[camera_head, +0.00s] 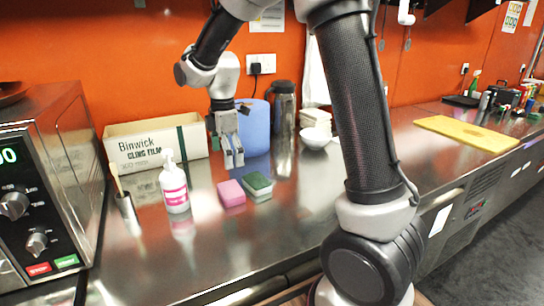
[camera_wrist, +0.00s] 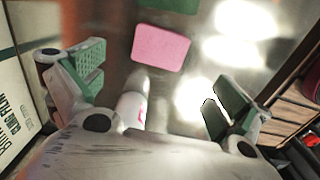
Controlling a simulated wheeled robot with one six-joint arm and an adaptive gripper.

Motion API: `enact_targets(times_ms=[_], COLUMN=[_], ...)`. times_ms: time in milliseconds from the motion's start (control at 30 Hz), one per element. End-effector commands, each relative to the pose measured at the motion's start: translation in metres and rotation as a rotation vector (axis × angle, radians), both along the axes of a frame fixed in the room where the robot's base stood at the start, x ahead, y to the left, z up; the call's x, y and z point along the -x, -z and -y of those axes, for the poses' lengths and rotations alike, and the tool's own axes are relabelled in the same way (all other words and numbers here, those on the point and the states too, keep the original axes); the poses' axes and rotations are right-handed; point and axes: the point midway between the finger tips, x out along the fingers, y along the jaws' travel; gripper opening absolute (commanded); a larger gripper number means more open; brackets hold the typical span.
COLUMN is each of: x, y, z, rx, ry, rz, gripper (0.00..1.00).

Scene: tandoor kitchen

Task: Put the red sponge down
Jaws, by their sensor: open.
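The red sponge, which looks pink (camera_head: 231,193), lies flat on the steel counter. It also shows in the wrist view (camera_wrist: 160,48), ahead of and between my spread fingers and apart from them. My gripper (camera_head: 234,163) is open and empty, pointing down above the counter behind the sponge in the head view. In the wrist view (camera_wrist: 155,90) both green-padded fingers are wide apart.
A dark green sponge (camera_head: 257,185) lies right beside the pink one. A white pump bottle (camera_head: 174,188) stands to the left, before a cling film box (camera_head: 157,143). A blue container (camera_head: 254,128) and a dark jug (camera_head: 284,108) stand behind. The counter's front is clear.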

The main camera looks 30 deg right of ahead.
Motion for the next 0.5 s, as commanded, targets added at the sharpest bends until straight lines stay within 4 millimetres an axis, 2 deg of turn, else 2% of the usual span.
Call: enact_targets(times_ms=[133,233,367,400,500], x=[0.014,0.043,0.102,0.123,0.171], y=[-0.020,-0.051,-0.089,-0.097,-0.108], z=[0.016,0.043,0.085,0.096,0.120], rx=[-0.010,-0.033,-0.084,-0.103,-0.156], ry=[0.106,0.301,0.653,0.764,1.030], rz=[0.028,0.076,0.150,0.170,0.218], gripper=[1.00,1.00,1.00,1.00,1.00])
